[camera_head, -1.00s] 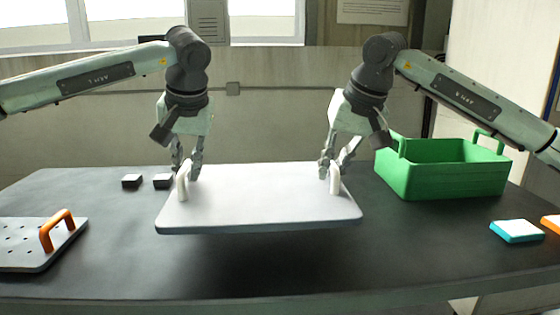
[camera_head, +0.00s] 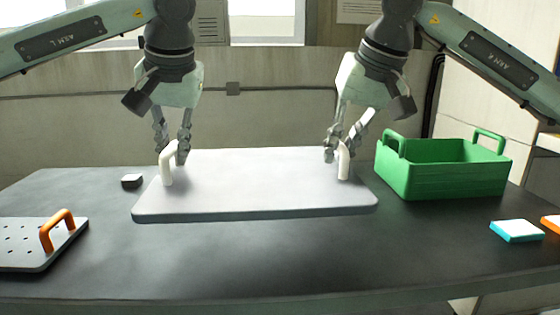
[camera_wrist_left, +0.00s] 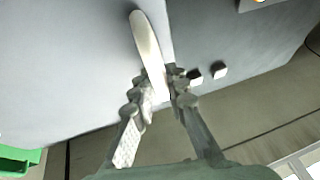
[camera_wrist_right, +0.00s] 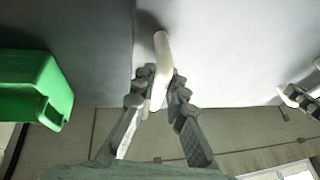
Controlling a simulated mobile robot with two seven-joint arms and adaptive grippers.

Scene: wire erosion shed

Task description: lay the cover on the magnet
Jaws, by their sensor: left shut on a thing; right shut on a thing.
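The cover appears to be the wide pale board (camera_head: 260,185) with a white handle near each end. It hangs roughly level above the dark table. My left gripper (camera_head: 172,150) is shut on the left handle (camera_head: 166,171); the left wrist view shows this handle (camera_wrist_left: 147,45) between the fingers. My right gripper (camera_head: 341,150) is shut on the right handle (camera_head: 344,166), which also shows between the fingers in the right wrist view (camera_wrist_right: 162,60). I cannot pick out the magnet; the board hides part of the table behind and under it.
A grey perforated plate (camera_head: 25,255) with an orange handle (camera_head: 52,232) lies at the left. A small dark block (camera_head: 132,181) sits behind it. A green crate (camera_head: 450,178) and a teal-edged block (camera_head: 517,231) are at the right. The front table strip is clear.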

